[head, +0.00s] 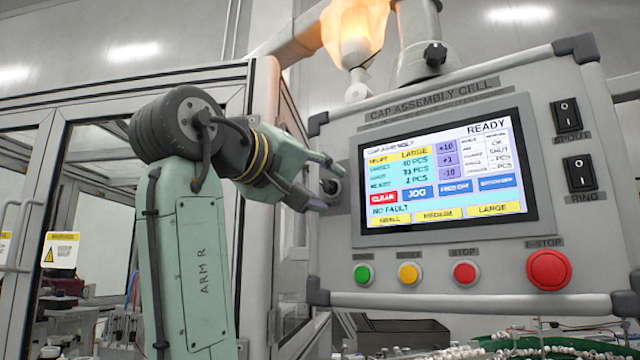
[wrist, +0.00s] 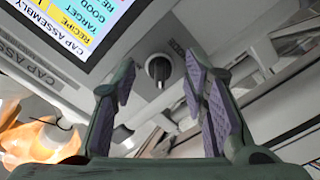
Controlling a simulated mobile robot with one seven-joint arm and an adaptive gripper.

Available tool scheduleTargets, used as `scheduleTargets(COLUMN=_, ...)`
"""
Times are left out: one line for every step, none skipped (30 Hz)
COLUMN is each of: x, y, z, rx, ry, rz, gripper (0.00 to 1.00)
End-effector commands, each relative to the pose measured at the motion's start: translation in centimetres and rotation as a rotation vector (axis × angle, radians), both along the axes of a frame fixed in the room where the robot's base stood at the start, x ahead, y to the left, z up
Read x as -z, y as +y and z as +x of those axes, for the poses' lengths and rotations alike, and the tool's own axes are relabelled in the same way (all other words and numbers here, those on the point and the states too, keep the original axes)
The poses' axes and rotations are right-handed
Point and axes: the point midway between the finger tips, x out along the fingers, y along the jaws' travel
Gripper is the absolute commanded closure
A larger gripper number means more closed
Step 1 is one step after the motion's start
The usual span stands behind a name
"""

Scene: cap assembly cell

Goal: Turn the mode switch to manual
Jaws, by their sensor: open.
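The mode switch (wrist: 158,68) is a round black knob with a pale raised bar, on the grey panel beside the screen. In the head view the switch (head: 332,187) is at the panel's left edge, seen between my fingers. My gripper (head: 329,186) is open there, one finger above the knob and one below. In the wrist view my gripper (wrist: 160,74) has its green fingers with purple pads on either side of the knob, with gaps between.
The control panel (head: 340,268) carries a lit screen (head: 447,180) reading READY. Green, yellow and red buttons and a large red E-stop (head: 548,270) sit below it. Two black rocker switches (head: 566,115) are at the right. A framed glass enclosure (head: 100,88) stands at the left.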

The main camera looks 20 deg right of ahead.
Motion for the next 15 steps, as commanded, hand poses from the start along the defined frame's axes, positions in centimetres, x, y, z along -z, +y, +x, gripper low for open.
scheduleTargets(x=0.0, y=0.0, z=0.0, rx=0.000, ry=0.000, rz=0.000, gripper=0.60)
scheduleTargets(x=0.0, y=0.0, z=0.0, rx=0.000, ry=0.000, rz=0.000, gripper=0.60)
scheduleTargets(x=0.0, y=0.0, z=0.0, rx=0.000, ry=0.000, rz=0.000, gripper=0.60)
scheduleTargets(x=0.0, y=0.1, z=-0.1, rx=0.000, ry=0.000, rz=0.000, gripper=0.60)
scheduleTargets(x=0.0, y=0.2, z=-0.2, rx=-0.001, ry=0.000, rz=-0.001, gripper=0.60)
scheduleTargets(x=0.0, y=0.4, z=-0.3, rx=0.000, ry=-0.001, rz=-0.001, gripper=0.60)
scheduleTargets(x=-0.1, y=0.7, z=-0.5, rx=-0.001, ry=-0.001, rz=-0.002, gripper=0.60)
scheduleTargets(x=0.0, y=0.9, z=-0.7, rx=-0.001, ry=-0.001, rz=-0.001, gripper=0.60)
scheduleTargets(x=-0.1, y=1.4, z=-1.1, rx=-0.002, ry=-0.002, rz=-0.001, gripper=0.60)
scheduleTargets(x=-0.1, y=1.8, z=-1.5, rx=-0.003, ry=-0.003, rz=-0.001, gripper=0.60)
scheduleTargets(x=-0.1, y=2.3, z=-1.9, rx=-0.003, ry=-0.003, rz=-0.001, gripper=0.60)
scheduleTargets(x=-0.1, y=2.9, z=-2.4, rx=-0.002, ry=-0.003, rz=-0.002, gripper=0.60)
scheduleTargets(x=-0.1, y=3.4, z=-2.9, rx=-0.001, ry=-0.003, rz=-0.001, gripper=0.60)
scheduleTargets(x=-0.1, y=4.0, z=-3.4, rx=-0.002, ry=-0.005, rz=-0.001, gripper=0.60)
scheduleTargets(x=-0.1, y=4.7, z=-3.9, rx=-0.002, ry=-0.004, rz=-0.001, gripper=0.60)
